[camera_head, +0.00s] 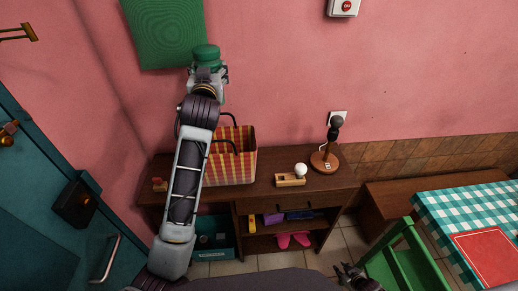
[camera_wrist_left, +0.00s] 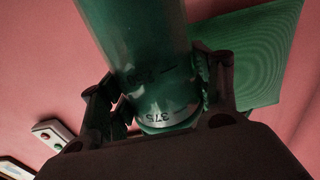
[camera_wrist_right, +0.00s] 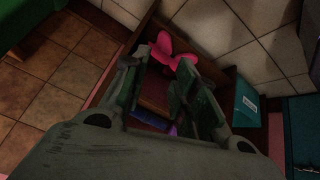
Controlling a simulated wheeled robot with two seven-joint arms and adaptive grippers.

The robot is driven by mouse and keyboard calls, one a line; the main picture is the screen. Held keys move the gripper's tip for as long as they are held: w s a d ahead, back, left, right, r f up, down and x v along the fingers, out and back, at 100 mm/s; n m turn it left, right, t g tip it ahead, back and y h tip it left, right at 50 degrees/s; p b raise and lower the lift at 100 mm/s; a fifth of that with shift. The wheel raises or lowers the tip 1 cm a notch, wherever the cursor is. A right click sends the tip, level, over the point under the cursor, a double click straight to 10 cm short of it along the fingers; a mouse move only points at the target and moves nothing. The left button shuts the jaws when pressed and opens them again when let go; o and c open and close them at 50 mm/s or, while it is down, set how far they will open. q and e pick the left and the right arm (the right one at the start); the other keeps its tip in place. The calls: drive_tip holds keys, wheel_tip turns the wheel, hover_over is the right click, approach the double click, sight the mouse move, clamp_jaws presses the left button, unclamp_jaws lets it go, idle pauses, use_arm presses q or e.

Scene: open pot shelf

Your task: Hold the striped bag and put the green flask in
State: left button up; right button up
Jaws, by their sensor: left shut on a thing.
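The green flask (camera_head: 206,52) is held high against the pink wall, above the shelf. My left gripper (camera_head: 208,72) is shut on it; in the left wrist view the flask (camera_wrist_left: 140,50), with dark printed markings, stands between the fingers (camera_wrist_left: 160,100). The red and yellow striped bag (camera_head: 238,168) stands upright on the shelf top with its dark handles up. My left arm hides the bag's left part, and the bag is below the flask. My right gripper (camera_head: 358,279) is low at the front, away from the bag; the right wrist view shows it (camera_wrist_right: 158,85) open and empty.
The wooden shelf (camera_head: 268,200) also bears a wooden block with a white ball (camera_head: 293,177) and a lamp-like stand (camera_head: 325,162). Pink shoes (camera_head: 292,240) sit below. A green chair (camera_head: 408,262) and a checked table (camera_head: 465,205) stand right; a teal door (camera_head: 50,190) is left.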

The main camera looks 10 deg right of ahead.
drive_tip(key=w+r+n+t+y, duration=0.1)
drive_tip(key=w+r+t+y, duration=0.1)
drive_tip(key=w+r, duration=0.6)
drive_tip(key=w+r+n+t+y, duration=0.15)
drive_tip(key=w+r, duration=0.35)
drive_tip(key=r, duration=0.6)
drive_tip(key=s+a+r+n+g+y, duration=0.1)
drive_tip(key=s+a+r+y, duration=0.2)
drive_tip(key=a+r, duration=0.5)
drive_tip(key=s+a+r+g+y, duration=0.1)
drive_tip(key=s+a+r+y, duration=0.25)
drive_tip(key=r, duration=0.85)
drive_tip(key=w+a+n, duration=0.1)
drive_tip(key=w+a, duration=0.1)
drive_tip(key=a, duration=0.7)
drive_tip(key=w+a+n, duration=0.1)
drive_tip(key=w+a, duration=0.1)
drive_tip(key=a, duration=0.8)
drive_tip(key=w+a+r+m+t+h, duration=0.2)
drive_tip(key=w+a+r+t, duration=0.1)
drive_tip(key=w+a+r, duration=0.35)
drive_tip(key=w+r+m+t+h, duration=0.1)
drive_tip(key=w+r+m+h, duration=0.3)
drive_tip(key=r, duration=0.2)
drive_tip(key=w+d+r+m+h, duration=0.1)
drive_tip(key=w+r+m+h, duration=0.3)
drive_tip(key=r, duration=0.2)
drive_tip(key=shift+w+r+t, duration=0.25)
drive_tip(key=shift+t, duration=0.1)
